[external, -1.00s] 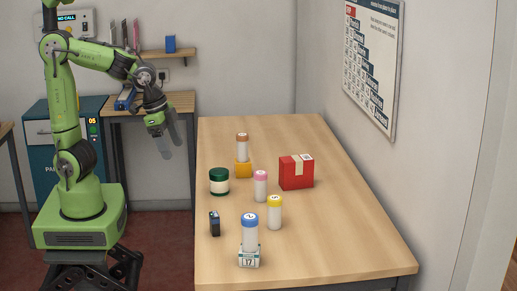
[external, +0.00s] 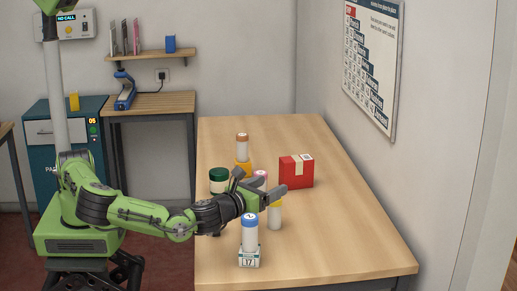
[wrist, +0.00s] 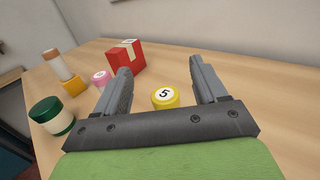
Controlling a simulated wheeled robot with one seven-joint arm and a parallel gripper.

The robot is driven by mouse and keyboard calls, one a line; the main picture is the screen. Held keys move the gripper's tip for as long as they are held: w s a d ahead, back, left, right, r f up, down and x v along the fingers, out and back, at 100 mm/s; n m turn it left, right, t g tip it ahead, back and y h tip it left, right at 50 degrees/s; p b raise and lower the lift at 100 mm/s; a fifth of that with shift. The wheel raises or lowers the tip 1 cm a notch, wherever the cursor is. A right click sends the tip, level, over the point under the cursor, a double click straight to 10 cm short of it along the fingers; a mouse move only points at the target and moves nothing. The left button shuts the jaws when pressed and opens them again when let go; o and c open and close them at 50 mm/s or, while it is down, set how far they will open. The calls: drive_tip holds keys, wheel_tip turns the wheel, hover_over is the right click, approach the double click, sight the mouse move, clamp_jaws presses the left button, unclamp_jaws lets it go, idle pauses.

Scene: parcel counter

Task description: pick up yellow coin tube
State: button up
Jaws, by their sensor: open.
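The yellow coin tube (external: 275,215) stands upright on the wooden table, a pale tube with a yellow cap. In the wrist view its cap (wrist: 165,98), marked 5, shows between the two fingers, partly hidden below by the gripper body. My gripper (external: 274,187) is open and empty. In the external view it reaches over the table from the left, with its fingers just above and beside the tube's cap. The wrist view shows the spread fingers of my gripper (wrist: 160,78) on either side of the cap, with gaps to both; I cannot tell the exact depth.
A pink-capped tube (external: 260,176) is partly hidden behind my gripper. A brown-capped tube (external: 242,148) on a yellow block, a green-lidded jar (external: 218,176) and a red box (external: 297,171) stand farther back. The right side is clear.

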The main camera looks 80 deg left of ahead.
sight(279, 201)
wheel_tip(279, 201, down, 6)
drive_tip(key=shift+r+b, duration=0.2)
drive_tip(key=shift+b, duration=0.5)
drive_tip(key=x, duration=0.5)
drive_tip(key=shift+a+f+b, duration=0.15)
drive_tip(key=shift+f+b, duration=0.1)
drive_tip(key=shift+b, duration=0.15)
drive_tip(key=shift+r, duration=0.1)
